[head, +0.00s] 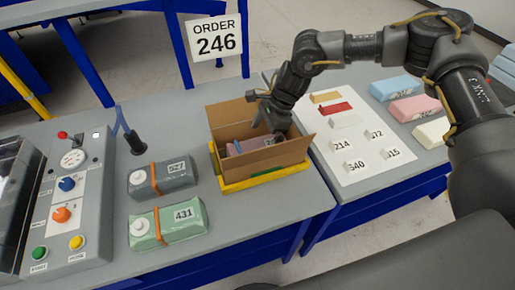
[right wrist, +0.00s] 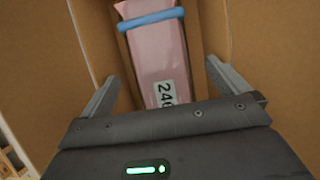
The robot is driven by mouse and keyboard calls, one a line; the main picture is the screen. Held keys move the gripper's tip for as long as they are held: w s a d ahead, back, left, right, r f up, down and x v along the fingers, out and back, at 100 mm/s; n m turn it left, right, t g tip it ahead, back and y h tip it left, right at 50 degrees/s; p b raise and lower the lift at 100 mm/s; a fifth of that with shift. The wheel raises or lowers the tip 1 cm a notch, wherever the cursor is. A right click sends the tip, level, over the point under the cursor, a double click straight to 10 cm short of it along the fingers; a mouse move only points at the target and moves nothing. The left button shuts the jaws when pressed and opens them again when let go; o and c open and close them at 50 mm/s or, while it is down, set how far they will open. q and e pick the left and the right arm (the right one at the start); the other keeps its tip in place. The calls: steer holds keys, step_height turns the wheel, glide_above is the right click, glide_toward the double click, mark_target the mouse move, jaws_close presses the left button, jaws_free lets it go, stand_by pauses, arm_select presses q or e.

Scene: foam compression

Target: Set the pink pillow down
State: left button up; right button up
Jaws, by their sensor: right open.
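The pink pillow (right wrist: 155,50) lies in the open cardboard box, with a blue band around it and a label that reads 24 and a partly hidden digit. In the head view only a part of the pillow (head: 246,145) shows inside the cardboard box (head: 268,158). My right gripper (right wrist: 160,85) is open, with one finger on each side of the pillow's near end and a gap to it. In the head view the right gripper (head: 274,125) reaches down into the box and its fingertips are hidden. My left gripper is not in view.
The box sits in a yellow tray (head: 265,180). A grey packet (head: 162,178) and a green packet (head: 168,224) lie left of it. A control panel (head: 70,200) stands further left. A white board (head: 360,150) and several coloured blocks are on the right table. An order sign (head: 215,38) reads 246.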

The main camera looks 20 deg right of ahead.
steer(key=shift+b+v, duration=0.55)
steer(key=shift+v, duration=2.1)
steer(key=shift+r, duration=0.1)
